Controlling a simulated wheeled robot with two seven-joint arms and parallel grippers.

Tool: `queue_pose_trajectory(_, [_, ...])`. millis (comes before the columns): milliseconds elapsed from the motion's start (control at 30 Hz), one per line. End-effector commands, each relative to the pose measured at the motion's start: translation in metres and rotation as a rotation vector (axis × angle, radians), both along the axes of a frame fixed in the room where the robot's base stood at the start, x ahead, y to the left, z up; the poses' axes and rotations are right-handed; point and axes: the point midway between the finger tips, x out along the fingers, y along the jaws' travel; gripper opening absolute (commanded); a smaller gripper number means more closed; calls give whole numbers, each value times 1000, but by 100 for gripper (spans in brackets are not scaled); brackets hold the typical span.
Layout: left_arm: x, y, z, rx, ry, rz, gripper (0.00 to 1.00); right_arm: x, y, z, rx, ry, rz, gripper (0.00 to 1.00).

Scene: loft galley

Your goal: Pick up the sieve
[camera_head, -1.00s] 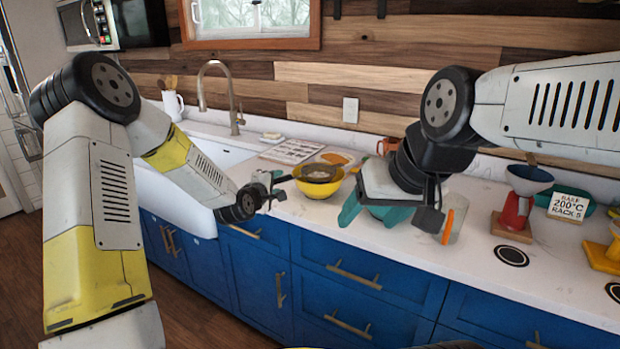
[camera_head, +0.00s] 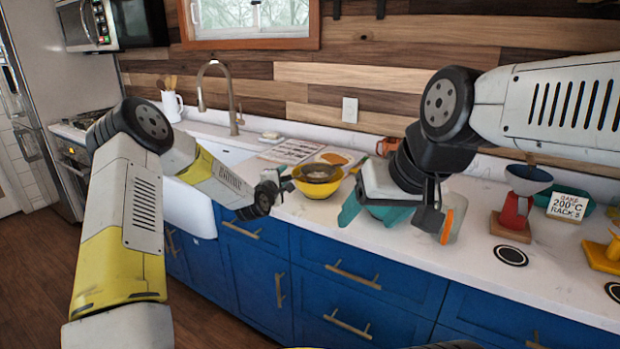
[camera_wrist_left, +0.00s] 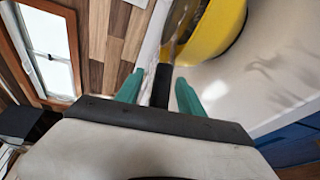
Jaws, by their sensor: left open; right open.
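The sieve (camera_head: 317,173) rests in the top of a yellow bowl (camera_head: 317,190) on the counter. Its dark handle points left, toward my left gripper (camera_head: 282,180). In the left wrist view, the dark handle (camera_wrist_left: 161,84) lies between the two teal fingers of my open left gripper (camera_wrist_left: 158,92), with a gap on the right side. The sieve's metal rim (camera_wrist_left: 177,22) and the yellow bowl (camera_wrist_left: 215,30) are just beyond. My right gripper (camera_head: 392,212) is open over the counter, right of the bowl; its arm partly hides what is behind.
A clear container with an orange item (camera_head: 449,222) stands right of my right gripper. Further right are a red-based funnel stand (camera_head: 515,212) and a sign (camera_head: 568,207). The sink (camera_head: 190,205) is at left. A patterned sheet (camera_head: 291,151) lies behind the bowl.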

Motion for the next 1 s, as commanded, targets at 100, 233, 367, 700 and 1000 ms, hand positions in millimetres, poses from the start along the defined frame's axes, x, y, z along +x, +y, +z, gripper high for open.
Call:
queue_pose_trajectory(100, [0,0,0,0,0,0,45,0,0,0,0,0,0,67])
queue_pose_trajectory(233, [0,0,0,0,0,0,27,0,0,0,0,0,0,67])
queue_pose_trajectory(367, [0,0,0,0,0,0,2,0,0,0,0,0,0,67])
queue_pose_trajectory(700, [-1,0,0,0,0,0,0,0,0,0,0,0,0,67])
queue_pose_trajectory(1000, [-1,0,0,0,0,0,0,0,0,0,0,0,0,67])
